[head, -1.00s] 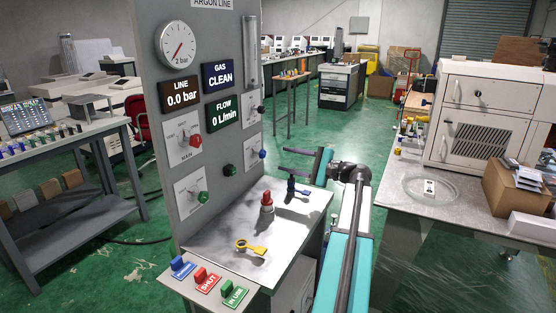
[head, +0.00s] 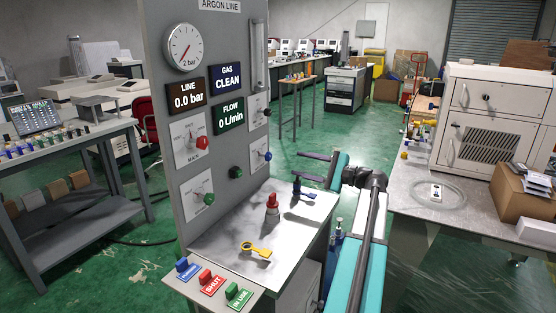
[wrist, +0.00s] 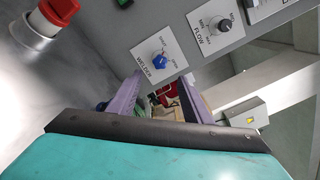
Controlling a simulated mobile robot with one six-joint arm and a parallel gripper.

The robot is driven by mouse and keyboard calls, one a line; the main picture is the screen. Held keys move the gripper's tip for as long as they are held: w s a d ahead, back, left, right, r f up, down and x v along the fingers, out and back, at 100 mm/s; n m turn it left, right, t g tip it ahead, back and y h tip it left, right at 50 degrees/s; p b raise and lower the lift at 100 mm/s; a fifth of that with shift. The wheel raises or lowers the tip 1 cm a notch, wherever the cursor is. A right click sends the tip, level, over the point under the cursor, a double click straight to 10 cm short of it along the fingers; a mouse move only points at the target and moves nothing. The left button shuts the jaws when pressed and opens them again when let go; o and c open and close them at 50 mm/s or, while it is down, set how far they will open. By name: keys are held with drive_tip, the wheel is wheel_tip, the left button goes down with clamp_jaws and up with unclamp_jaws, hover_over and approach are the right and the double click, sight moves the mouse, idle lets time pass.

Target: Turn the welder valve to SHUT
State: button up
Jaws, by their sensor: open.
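The welder valve is a blue knob (wrist: 160,62) on a white plate marked WELDER. It also shows at the right edge of the grey panel in the head view (head: 268,156). The knob's exact pointer setting is too small to read. My gripper (wrist: 160,79) is open and empty, its two purple fingers apart. In the head view, my gripper (head: 299,166) is to the right of the blue knob, with a gap between them. In the wrist view the knob appears just beyond the fingertips, not between them.
The FLOW knob (wrist: 222,24) is beside the welder plate. On the bench below stand a red-topped piece (head: 272,203), a blue-handled piece (head: 304,191) and a yellow tag (head: 256,250). Blue, red SHUT (head: 211,283) and green tags line the front. The side bench (head: 470,222) is at right.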

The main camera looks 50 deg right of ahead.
sight(270, 157)
drive_tip(key=m+p, duration=0.7)
drive_tip(key=m, duration=0.2)
drive_tip(key=shift+p, duration=0.35)
drive_tip(key=shift+s+m+p, duration=0.1)
drive_tip(key=shift+m+p, duration=0.2)
drive_tip(key=shift+p, duration=0.4)
drive_tip(key=p+x, duration=0.3)
drive_tip(key=x, duration=1.1)
drive_tip(key=shift+r, duration=0.1)
drive_tip(key=c, duration=1.1)
drive_tip(key=shift+o, duration=0.2)
